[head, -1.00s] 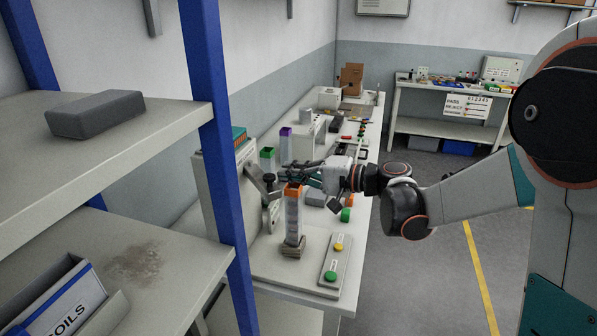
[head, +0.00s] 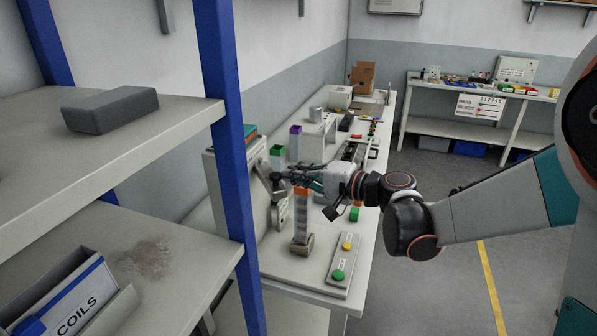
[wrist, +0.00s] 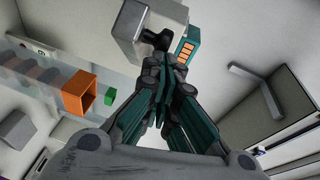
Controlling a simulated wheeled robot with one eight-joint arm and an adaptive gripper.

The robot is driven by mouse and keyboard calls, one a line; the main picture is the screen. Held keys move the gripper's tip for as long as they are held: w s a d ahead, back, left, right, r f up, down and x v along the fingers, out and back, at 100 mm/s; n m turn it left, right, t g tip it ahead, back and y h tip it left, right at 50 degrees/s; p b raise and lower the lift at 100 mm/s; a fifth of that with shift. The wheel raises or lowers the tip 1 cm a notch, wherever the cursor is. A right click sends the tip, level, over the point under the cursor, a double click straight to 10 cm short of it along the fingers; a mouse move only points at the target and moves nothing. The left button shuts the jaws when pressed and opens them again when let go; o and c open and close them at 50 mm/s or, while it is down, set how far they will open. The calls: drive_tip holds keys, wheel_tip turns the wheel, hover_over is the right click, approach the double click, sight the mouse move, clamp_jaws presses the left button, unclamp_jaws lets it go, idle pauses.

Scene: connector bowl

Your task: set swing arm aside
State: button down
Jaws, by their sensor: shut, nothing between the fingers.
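A grey swing arm (head: 263,172) slants down across the face of the upright grey cabinet (head: 229,196) at the table's left end. A black knob sits close to it, beside my fingertips. My gripper (head: 283,174) reaches in from the right, over the orange-topped post (head: 301,215), with its fingers shut and empty. In the wrist view the shut fingers (wrist: 163,85) point up toward a grey block (wrist: 150,25) with a dark knob-like part. I cannot tell whether the fingertips touch the knob or the arm.
Green-topped (head: 277,157) and purple-topped (head: 295,142) posts stand behind my gripper. A button panel (head: 341,262) lies at the front. A blue shelf upright (head: 228,120) stands at the left. The aisle floor (head: 430,290) is clear.

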sight(276, 191)
drive_tip(key=shift+m+t+h, duration=0.6)
drive_tip(key=shift+m+t, duration=0.1)
drive_tip(key=shift+t, duration=0.1)
drive_tip(key=shift+s+a, duration=0.45)
drive_tip(key=shift+a, duration=0.35)
drive_tip(key=shift+s+a, duration=0.5)
drive_tip(key=shift+a, duration=0.35)
drive_tip(key=shift+s+a, duration=0.45)
drive_tip(key=shift+a, duration=0.35)
drive_tip(key=shift+d, duration=0.1)
